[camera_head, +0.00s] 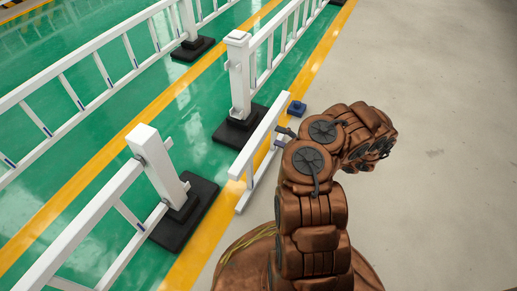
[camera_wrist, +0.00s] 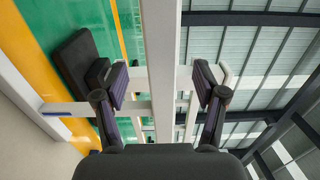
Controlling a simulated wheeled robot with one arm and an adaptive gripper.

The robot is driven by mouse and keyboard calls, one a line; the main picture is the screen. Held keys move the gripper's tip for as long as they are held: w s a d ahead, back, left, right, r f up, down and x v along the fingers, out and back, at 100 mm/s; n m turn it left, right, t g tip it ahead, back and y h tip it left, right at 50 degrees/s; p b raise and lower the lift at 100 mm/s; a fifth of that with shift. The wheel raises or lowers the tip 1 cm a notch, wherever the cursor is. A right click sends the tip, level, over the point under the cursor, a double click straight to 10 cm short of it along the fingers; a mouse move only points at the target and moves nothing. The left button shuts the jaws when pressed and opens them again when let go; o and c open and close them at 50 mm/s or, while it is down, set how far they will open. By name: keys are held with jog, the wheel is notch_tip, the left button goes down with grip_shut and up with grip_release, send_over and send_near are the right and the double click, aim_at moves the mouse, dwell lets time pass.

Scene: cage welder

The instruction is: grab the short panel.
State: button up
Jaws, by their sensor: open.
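The short panel (camera_head: 258,138) is a short white railing section, standing at the edge of the yellow line, in the gap between two white posts. My gripper (camera_head: 284,137) is at its right side, partly hidden by my arm. In the wrist view, the panel's white rail (camera_wrist: 160,35) runs up the middle. My gripper (camera_wrist: 161,82) is open, with one dark finger on each side of the rail. I cannot tell whether either finger touches it.
A white post (camera_head: 157,165) on a black base stands to the panel's near left, and another post (camera_head: 239,75) beyond it. A small blue object (camera_head: 297,108) lies on the floor near the panel's far end. Grey floor (camera_head: 440,120) at right is clear.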

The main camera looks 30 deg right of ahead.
aim_at(268, 132)
jog(key=shift+w+d, duration=0.1)
jog(key=shift+w, duration=0.1)
jog(key=b+x, duration=0.3)
jog(key=x, duration=0.3)
jog(key=shift+w+a+r+b, duration=0.1)
jog(key=shift+w+a+b, duration=0.2)
jog(key=shift+w, duration=0.15)
jog(key=shift+c, duration=0.2)
grip_shut()
